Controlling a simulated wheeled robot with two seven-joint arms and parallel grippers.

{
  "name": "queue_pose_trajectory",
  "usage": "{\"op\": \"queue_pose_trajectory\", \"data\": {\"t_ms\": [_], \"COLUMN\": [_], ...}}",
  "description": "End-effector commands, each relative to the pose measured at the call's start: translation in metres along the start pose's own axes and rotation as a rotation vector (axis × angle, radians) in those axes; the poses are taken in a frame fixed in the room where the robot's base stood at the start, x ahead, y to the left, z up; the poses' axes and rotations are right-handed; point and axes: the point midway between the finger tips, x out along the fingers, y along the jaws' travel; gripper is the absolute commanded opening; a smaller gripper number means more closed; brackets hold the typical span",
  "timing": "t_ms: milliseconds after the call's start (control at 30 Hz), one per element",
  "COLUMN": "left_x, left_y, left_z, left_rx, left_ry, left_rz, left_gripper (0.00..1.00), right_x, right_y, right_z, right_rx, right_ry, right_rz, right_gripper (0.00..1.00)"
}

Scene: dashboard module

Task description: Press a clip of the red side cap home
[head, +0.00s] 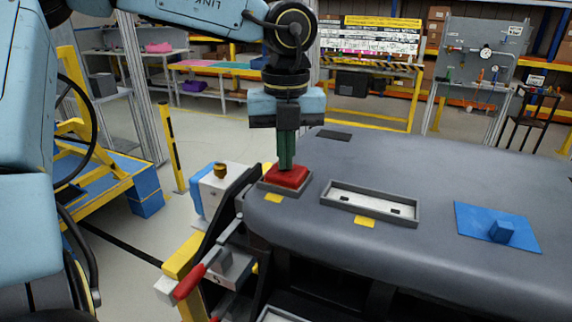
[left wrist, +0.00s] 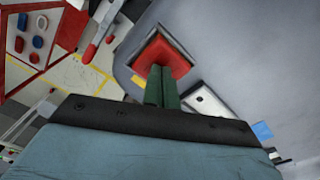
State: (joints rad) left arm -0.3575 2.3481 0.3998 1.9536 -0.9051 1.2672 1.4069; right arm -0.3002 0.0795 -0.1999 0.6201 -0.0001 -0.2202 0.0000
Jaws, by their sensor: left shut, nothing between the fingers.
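The red side cap (head: 288,178) sits in a grey square frame at the left end of the dark grey dashboard module (head: 400,160). It also shows in the left wrist view (left wrist: 172,50). My left gripper (head: 286,167) points straight down over the cap, its green fingers shut together with nothing between them. In the left wrist view the fingertips (left wrist: 160,68) appear at the near part of the cap's top. I cannot tell whether they touch it. The cap's clips cannot be made out. My right gripper is in neither view.
An empty-looking rectangular recess (head: 370,203) with a pale floor lies right of the cap. A blue plate (head: 497,228) with a raised block is farther right. A clamp with a red handle (head: 189,282) stands at the module's left front. Shelves and benches are far behind.

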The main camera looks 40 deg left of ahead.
Motion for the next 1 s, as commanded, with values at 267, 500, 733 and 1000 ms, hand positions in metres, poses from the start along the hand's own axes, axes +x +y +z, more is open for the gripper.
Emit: {"op": "queue_pose_trajectory", "data": {"t_ms": [267, 500, 733, 1000], "left_x": [-0.032, -0.057, -0.077, -0.077], "left_y": [-0.001, -0.001, -0.001, -0.001], "left_z": [0.000, 0.000, 0.000, 0.000], "left_rx": [-0.001, 0.000, 0.000, 0.000], "left_ry": [-0.005, -0.005, -0.004, -0.003], "left_rz": [-0.004, -0.004, -0.004, -0.004], "left_gripper": [0.00, 0.00, 0.00, 0.00], "right_x": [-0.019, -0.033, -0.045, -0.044], "right_y": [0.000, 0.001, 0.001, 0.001], "right_z": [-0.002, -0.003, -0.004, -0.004], "right_rx": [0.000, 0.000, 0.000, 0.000], "right_ry": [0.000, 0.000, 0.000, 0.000], "right_rz": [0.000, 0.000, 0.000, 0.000], "right_gripper": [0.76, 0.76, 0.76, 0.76]}}
